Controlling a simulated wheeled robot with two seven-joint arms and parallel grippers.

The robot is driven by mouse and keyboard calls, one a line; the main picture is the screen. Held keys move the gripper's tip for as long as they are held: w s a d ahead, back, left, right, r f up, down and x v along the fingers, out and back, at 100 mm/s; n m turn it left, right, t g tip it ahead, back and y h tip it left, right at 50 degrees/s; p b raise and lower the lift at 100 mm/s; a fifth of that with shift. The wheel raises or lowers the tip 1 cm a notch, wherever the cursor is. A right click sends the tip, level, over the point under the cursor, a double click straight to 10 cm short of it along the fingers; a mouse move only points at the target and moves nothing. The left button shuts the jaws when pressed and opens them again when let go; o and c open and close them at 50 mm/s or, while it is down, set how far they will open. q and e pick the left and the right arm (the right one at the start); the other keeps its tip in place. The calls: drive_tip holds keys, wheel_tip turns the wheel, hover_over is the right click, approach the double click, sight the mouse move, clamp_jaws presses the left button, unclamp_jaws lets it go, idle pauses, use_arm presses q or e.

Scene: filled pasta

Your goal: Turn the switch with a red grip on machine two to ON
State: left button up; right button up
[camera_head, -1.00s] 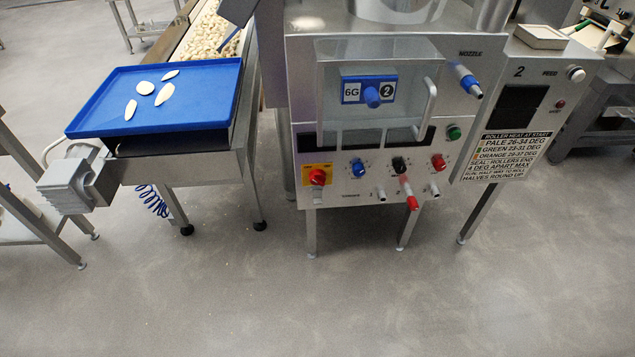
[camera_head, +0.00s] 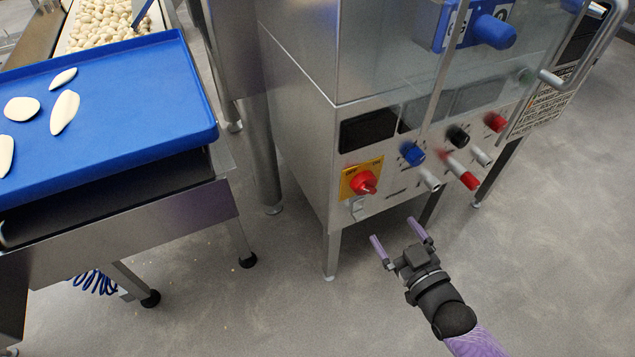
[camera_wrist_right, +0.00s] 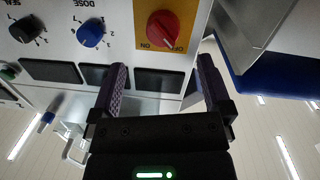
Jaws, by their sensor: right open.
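The red switch (camera_head: 363,182) sits on a yellow plate (camera_head: 349,190) at the lower left of the steel machine's front panel. In the right wrist view the red switch (camera_wrist_right: 163,32) shows upside down, its grip slanted, with ON and OFF printed by it. I cannot tell for certain which mark it points to. My right gripper (camera_head: 397,236) is open and empty, below and to the right of the switch in the head view, apart from the panel. In the wrist view its two fingers (camera_wrist_right: 163,68) stand wide apart, with the switch beyond them. My left gripper is not in view.
Blue (camera_head: 412,153) and black (camera_head: 458,136) knobs, a red button (camera_head: 495,122) and a red-tipped lever (camera_head: 468,180) are on the same panel. A clear guard with a handle (camera_head: 590,60) is above. A blue tray (camera_head: 110,115) with dough pieces stands left.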

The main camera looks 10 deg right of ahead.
sight(369, 193)
drive_tip(key=shift+t, duration=0.3)
drive_tip(key=b+x, duration=0.1)
drive_tip(key=x, duration=0.2)
drive_tip(key=b+x, duration=0.2)
drive_tip(key=x, duration=0.2)
drive_tip(key=r+b+x, duration=0.1)
drive_tip(key=b+x, duration=0.1)
drive_tip(key=x, duration=0.2)
drive_tip(key=shift+s+a, duration=0.15)
drive_tip(key=shift+a, duration=0.15)
drive_tip(key=shift+c, duration=1)
drive_tip(key=c, duration=0.9)
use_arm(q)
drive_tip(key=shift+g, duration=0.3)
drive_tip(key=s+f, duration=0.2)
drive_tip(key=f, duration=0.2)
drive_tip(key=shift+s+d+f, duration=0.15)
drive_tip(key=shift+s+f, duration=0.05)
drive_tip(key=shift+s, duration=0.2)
